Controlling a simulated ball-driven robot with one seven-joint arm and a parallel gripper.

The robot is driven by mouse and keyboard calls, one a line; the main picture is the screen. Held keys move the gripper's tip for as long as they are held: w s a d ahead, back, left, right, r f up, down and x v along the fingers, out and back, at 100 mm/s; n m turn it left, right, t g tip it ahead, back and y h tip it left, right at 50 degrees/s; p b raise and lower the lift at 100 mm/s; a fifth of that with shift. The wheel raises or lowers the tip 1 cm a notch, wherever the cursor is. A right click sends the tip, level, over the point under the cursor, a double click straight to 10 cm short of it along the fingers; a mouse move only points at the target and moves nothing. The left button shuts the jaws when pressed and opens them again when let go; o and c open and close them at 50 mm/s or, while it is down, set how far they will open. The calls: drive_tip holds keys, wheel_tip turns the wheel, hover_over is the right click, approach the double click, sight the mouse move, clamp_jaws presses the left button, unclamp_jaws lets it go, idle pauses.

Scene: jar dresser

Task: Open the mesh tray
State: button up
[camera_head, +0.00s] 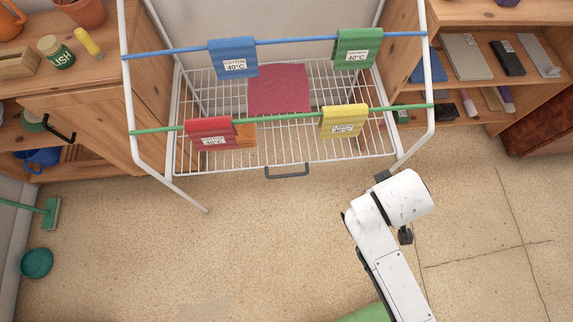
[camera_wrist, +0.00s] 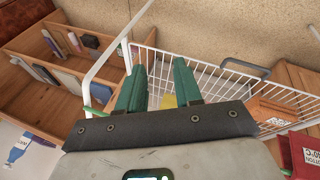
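The mesh tray (camera_head: 240,163) is a white wire basket low in a white rack between wooden cabinets. Its dark grey handle (camera_head: 287,172) is at the middle of the front edge. A dark red cloth (camera_head: 279,90) lies in the tray toward the back. In the wrist view, the tray mesh (camera_wrist: 222,84) and handle (camera_wrist: 247,68) appear to the right of my gripper's green fingers. My gripper (camera_wrist: 160,66) is open, its fingers apart and empty, and does not touch the handle. In the head view, my white arm is right of the handle and its fingers cannot be made out.
Above the tray, a blue rail (camera_head: 290,41) and a green rail (camera_head: 285,115) carry folded cloths. Shelves (camera_head: 465,95) with boxes stand at right, a cabinet (camera_head: 90,115) at left. The floor (camera_head: 260,240) before the tray is clear. A green broom (camera_head: 50,212) is at far left.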

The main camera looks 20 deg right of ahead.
drive_tip(key=w+a+f+n+t+h+b, duration=0.1)
drive_tip(key=w+f+n+t+h+b, duration=0.25)
drive_tip(key=f+b, duration=0.55)
drive_tip(key=n+t+y+b, duration=0.3)
drive_tip(key=n+t+b, duration=0.7)
drive_tip(key=b, duration=1.1)
approach(287, 175)
drive_tip(key=shift+n+g, duration=0.55)
drive_tip(key=b+x, duration=0.1)
drive_tip(key=x, duration=0.9)
drive_tip(key=shift+w+a+r, duration=0.1)
drive_tip(key=shift+c, duration=0.4)
clamp_jaws()
